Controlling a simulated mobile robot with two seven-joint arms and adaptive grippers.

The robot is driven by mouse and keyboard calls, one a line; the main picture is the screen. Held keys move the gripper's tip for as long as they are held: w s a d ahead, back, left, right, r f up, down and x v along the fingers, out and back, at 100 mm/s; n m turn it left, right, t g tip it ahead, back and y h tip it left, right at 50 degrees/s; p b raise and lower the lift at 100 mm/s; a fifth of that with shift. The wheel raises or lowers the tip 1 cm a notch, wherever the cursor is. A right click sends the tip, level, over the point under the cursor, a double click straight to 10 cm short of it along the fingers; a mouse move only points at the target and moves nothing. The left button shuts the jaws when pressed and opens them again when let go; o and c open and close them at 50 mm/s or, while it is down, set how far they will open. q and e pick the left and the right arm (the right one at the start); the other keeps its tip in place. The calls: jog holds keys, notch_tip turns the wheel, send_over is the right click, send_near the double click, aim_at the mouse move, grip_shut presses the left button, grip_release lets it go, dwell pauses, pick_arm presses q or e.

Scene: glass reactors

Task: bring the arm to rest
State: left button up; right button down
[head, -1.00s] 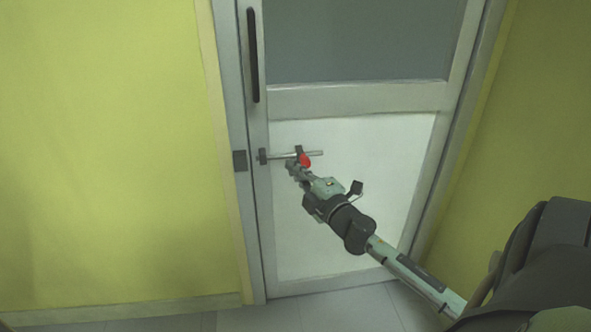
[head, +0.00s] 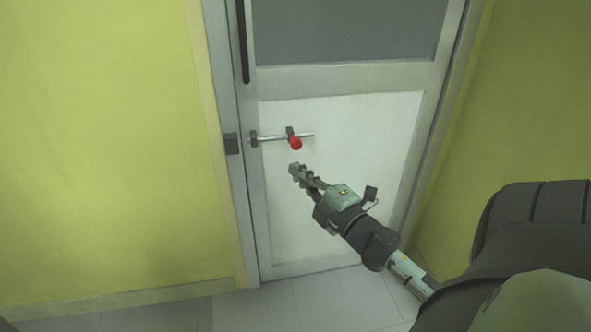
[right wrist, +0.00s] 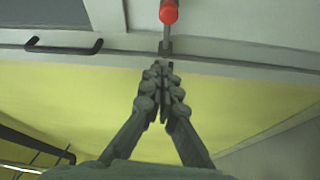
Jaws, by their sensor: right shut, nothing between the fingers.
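My right gripper (head: 294,170) is shut and empty in front of the door, a little below the horizontal metal bar (head: 268,138) with the red knob (head: 296,143). In the head view the fingertips look apart from the knob. In the right wrist view my right gripper (right wrist: 162,68) shows its two fingers together, with the red knob (right wrist: 169,13) beyond the tips. My left gripper is not in view.
The closed-looking door (head: 340,180) has a grey upper panel (head: 345,30) and a dark vertical handle (head: 243,40). Yellow walls (head: 100,150) stand on both sides. Bare tiled floor (head: 290,300) lies below.

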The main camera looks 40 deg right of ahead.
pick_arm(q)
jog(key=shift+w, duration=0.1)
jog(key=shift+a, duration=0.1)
pick_arm(e)
jog(key=s+f+m+g+h+p, duration=0.35)
jog(key=f+m+g, duration=0.55)
jog(key=f, duration=0.6)
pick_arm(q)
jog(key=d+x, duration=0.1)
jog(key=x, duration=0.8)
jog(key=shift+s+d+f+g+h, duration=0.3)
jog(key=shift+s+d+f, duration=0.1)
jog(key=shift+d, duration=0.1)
pick_arm(e)
jog(key=s+a+f+m+g+y, duration=0.4)
jog(key=s+a+f, duration=0.7)
jog(key=a, duration=0.3)
jog(key=shift+s+f+g+y, duration=0.35)
jog(key=shift+s+g+y, duration=0.15)
jog(key=shift+g, duration=0.7)
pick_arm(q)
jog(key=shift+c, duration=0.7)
pick_arm(e)
jog(key=shift+d, duration=0.1)
